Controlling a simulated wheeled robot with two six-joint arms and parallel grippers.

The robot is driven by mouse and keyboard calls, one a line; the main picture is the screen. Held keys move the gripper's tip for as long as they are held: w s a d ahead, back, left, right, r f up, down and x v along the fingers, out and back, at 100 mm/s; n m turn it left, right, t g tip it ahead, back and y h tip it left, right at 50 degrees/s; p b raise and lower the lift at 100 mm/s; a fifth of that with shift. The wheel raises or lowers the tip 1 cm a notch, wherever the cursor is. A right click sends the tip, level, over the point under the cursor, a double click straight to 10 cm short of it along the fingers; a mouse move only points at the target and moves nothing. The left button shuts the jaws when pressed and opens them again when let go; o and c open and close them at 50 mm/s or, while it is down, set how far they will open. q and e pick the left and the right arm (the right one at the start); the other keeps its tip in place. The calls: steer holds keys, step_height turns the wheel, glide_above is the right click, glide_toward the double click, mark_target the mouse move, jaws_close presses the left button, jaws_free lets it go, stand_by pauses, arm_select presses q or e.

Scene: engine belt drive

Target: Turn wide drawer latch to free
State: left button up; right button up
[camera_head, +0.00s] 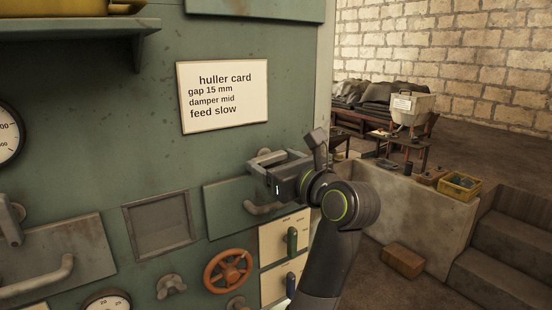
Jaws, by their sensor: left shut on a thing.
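My left gripper (258,172) is at the upper edge of a grey-green drawer front (222,206) on the machine panel. It is shut on a grey metal latch (265,155), mostly hidden behind the fingers, so its angle cannot be told. The drawer's curved bar handle (262,208) shows just below the gripper. The drawer front looks flush with the panel; its right part is behind my gripper and arm. My right gripper is not in view.
Below are a switch plate with a green lever (292,240), an orange handwheel (228,270) and a grey wing knob (171,286). Left are a square recess (160,225) and another drawer (85,250) with its latch (10,222). A huller card (223,97) hangs above.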

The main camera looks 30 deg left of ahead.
arm_select(q)
steer(key=shift+m, duration=0.6)
steer(key=o, duration=1)
steer(key=shift+s+d+f, duration=0.15)
steer(key=shift+d, duration=0.25)
steer(key=shift+b+v, duration=8.3)
steer(key=shift+b, duration=0.05)
